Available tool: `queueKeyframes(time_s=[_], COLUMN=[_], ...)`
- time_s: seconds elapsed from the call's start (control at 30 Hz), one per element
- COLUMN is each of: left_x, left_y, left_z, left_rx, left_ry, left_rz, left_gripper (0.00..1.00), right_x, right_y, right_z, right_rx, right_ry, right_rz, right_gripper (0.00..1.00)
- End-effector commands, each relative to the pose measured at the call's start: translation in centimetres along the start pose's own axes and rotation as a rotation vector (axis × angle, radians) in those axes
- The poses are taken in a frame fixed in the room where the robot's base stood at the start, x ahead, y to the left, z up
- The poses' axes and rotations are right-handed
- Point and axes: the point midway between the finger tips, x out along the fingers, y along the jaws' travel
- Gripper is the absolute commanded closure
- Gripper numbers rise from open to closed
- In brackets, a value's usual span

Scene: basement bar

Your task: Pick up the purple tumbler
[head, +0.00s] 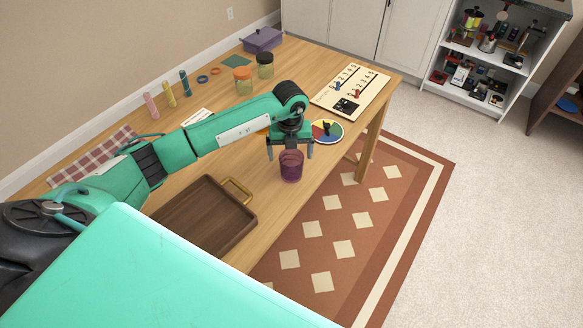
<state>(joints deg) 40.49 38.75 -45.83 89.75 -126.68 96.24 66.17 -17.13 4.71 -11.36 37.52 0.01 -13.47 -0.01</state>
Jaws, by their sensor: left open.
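The purple tumbler (291,167) stands upright on the wooden table near its right edge, just beyond the tray. My left gripper (289,150) comes in from the left and points down over the tumbler. Its fingers are open, one on each side near the tumbler's rim. I cannot tell whether either finger touches it. My right gripper does not show.
A brown wooden tray (250,222) with a brass handle is nearer me. A colored spinner disc (333,133) and a number board (374,91) lie beyond. Jars (243,83), markers and a purple box (263,40) stand farther back on the table (315,60).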

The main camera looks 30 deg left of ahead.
Motion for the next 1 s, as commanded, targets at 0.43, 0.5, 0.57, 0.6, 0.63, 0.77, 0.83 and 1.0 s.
queueKeyframes(time_s=[0.43,0.5,0.57,0.6,0.63,0.77,0.83,1.0], left_x=[4.1,4.1,4.1,4.1,4.1,4.1,4.0,4.0], left_y=[-0.3,-0.3,-0.3,-0.3,-0.3,-0.3,-0.4,-0.4], left_z=[-0.3,-0.3,-0.3,-0.3,-0.3,-0.3,-0.2,-0.2], left_rx=[0.0,0.0,0.0,0.0,0.0,0.0,0.0,0.0], left_ry=[0.0,0.0,0.0,0.0,0.0,0.0,0.0,-0.001], left_rz=[0.0,0.0,0.0,0.0,0.0,0.0,-0.001,-0.001], left_gripper=[0.08,0.08,0.12,0.2,0.26,0.52,0.63,0.63], right_x=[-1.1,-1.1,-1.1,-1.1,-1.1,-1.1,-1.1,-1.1], right_y=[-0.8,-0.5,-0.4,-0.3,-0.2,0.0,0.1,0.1], right_z=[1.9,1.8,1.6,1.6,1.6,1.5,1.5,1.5], right_rx=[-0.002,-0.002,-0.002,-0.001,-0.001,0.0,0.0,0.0], right_ry=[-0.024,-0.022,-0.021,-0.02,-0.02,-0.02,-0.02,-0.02], right_rz=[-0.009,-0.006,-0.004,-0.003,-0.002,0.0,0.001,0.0], right_gripper=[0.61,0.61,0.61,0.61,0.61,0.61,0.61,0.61])
